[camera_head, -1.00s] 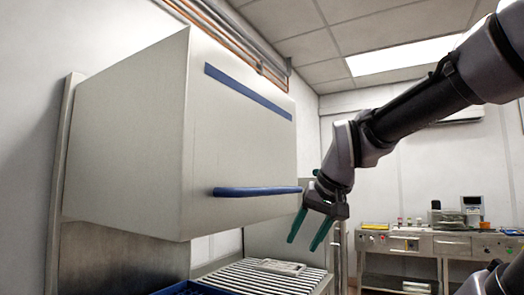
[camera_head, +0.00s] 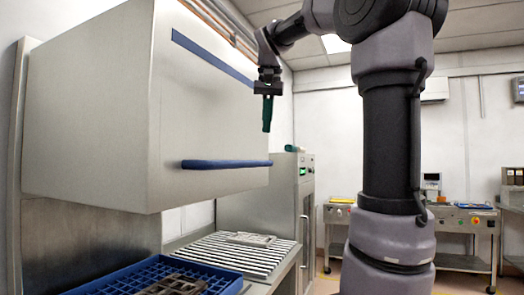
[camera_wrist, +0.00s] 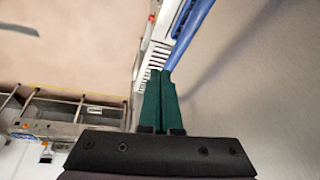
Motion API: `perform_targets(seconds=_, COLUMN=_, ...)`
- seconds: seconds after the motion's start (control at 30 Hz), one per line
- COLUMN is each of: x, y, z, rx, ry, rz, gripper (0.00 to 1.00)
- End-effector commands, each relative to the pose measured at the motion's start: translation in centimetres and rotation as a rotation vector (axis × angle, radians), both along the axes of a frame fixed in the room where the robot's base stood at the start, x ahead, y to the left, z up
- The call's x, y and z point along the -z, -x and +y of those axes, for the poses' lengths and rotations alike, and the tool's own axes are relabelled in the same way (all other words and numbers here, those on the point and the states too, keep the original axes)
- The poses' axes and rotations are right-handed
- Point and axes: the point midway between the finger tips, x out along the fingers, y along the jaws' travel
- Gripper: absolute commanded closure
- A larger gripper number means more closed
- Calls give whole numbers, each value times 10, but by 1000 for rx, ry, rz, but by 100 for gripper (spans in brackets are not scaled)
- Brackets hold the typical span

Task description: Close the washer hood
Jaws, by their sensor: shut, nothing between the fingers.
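The washer hood (camera_head: 110,110) is a big pale metal box, raised well above the roller bed (camera_head: 235,252). A gap is open beneath it. Its front has a dark blue strip near the top and a blue bar handle (camera_head: 226,164) near its lower edge. My gripper (camera_head: 266,130) has green fingers, shut and empty, pointing down above the right end of the handle. In the wrist view the fingers (camera_wrist: 160,74) are together beside the hood front (camera_wrist: 260,85), and the blue handle (camera_wrist: 190,32) passes just beyond their tips without visible contact.
A blue crate (camera_head: 228,285) with dark parts stands at the front below the hood. A grey flat part (camera_head: 250,239) lies on the rollers. A grey cabinet (camera_head: 285,180) stands behind the hood. A workbench (camera_head: 460,222) with equipment is at the back right.

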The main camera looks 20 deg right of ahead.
Motion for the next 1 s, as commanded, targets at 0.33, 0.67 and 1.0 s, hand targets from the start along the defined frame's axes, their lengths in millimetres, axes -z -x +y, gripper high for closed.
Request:
perform_targets(seconds=0.33, x=-57, y=-68, z=-16, rx=233, ry=8, rz=53, gripper=100)
perform_targets(seconds=0.67, x=-31, y=-77, z=-21, rx=254, ry=6, rz=60, gripper=100)
perform_targets(seconds=1.0, x=38, y=-95, z=-32, rx=253, ry=5, rz=59, gripper=100)
